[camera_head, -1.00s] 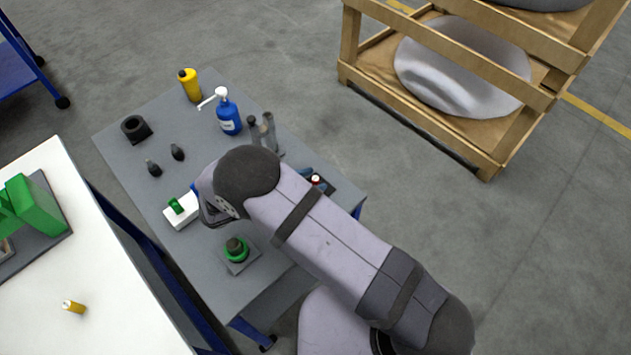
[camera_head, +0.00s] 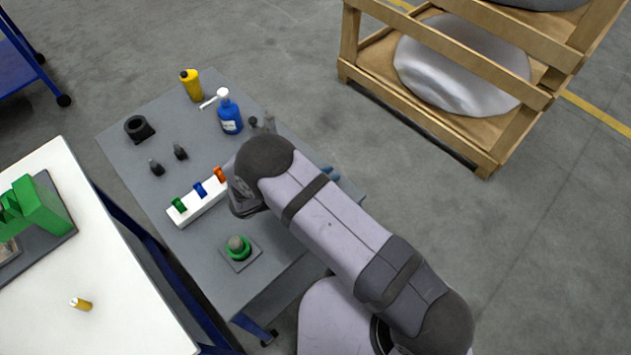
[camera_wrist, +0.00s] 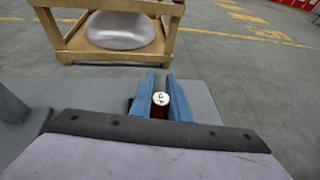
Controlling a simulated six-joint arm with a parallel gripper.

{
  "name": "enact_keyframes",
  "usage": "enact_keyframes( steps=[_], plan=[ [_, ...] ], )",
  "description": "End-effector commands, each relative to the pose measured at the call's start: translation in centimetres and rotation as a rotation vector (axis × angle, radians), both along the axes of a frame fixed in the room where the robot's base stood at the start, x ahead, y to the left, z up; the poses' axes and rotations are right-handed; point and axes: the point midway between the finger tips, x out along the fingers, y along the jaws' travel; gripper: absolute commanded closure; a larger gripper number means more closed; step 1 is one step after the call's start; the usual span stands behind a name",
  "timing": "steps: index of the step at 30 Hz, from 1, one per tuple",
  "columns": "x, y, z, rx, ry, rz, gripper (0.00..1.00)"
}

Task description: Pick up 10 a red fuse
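A red fuse (camera_wrist: 160,103) with a pale, marked end shows in the wrist view, between the two blue fingers of my gripper (camera_wrist: 160,98). The fingers lie close along both its sides and look shut on it. Its lower part is hidden behind the dark edge of my wrist. In the head view the blue fingertips (camera_head: 330,173) show just past my arm near the table's right edge. The fuse cannot be made out there, hidden by my arm and fingers.
On the grey table (camera_head: 205,260) are a white block with green, blue and orange clips (camera_head: 202,199), a green-ringed button (camera_head: 238,248), a blue bottle (camera_head: 229,112) and a yellow bottle (camera_head: 192,85). A yellow cylinder (camera_head: 82,304) lies on the white table (camera_head: 125,320).

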Motion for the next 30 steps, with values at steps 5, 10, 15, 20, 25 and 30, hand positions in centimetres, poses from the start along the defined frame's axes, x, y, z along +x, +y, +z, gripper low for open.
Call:
enact_keyframes(
  steps=[5,10,15,20,25,30],
  plan=[
    [0.0,0.0,0.0,0.0,0.0,0.0,1.0],
    [0.0,0.0,0.0,0.0,0.0,0.0,1.0],
    [0.0,0.0,0.3,0.0,0.0,0.0,1.0],
    [0.0,0.1,1.2,0.001,-0.002,0.0,1.0],
    [0.0,0.1,2.7,0.002,-0.001,0.0,1.0],
    [0.0,0.1,4.7,0.002,-0.001,0.0,1.0]
  ],
)
